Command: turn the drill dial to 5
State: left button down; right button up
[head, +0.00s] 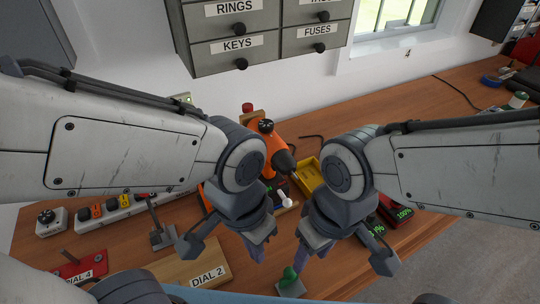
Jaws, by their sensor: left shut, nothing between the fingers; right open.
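The orange drill (270,142) stands at the back of the wooden workbench, between my two arms. A black dial (266,126) shows on its upper end; its marks are too small to read. The drill's dark chuck (284,161) points toward the lower right. My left arm hides part of its body. My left gripper (256,248) is shut and empty, in front of the drill and apart from it. My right gripper (303,250) is open and empty, to the right of the left one. Its fingers are partly hidden by its wrist.
A yellow bin (307,174) sits right of the drill. A board labelled DIAL 2 (196,270), a red DIAL 4 board (78,270) and a power strip (118,208) lie left. Red meters (400,211) lie right. Drawers (262,34) hang above. The bench's back right is mostly clear.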

aim_at(266, 126)
jog(key=u, duration=2.5)
jog(key=k, duration=0.75)
jog(key=z, duration=1)
jog(key=i, duration=0.5)
jog(key=u, duration=0.05)
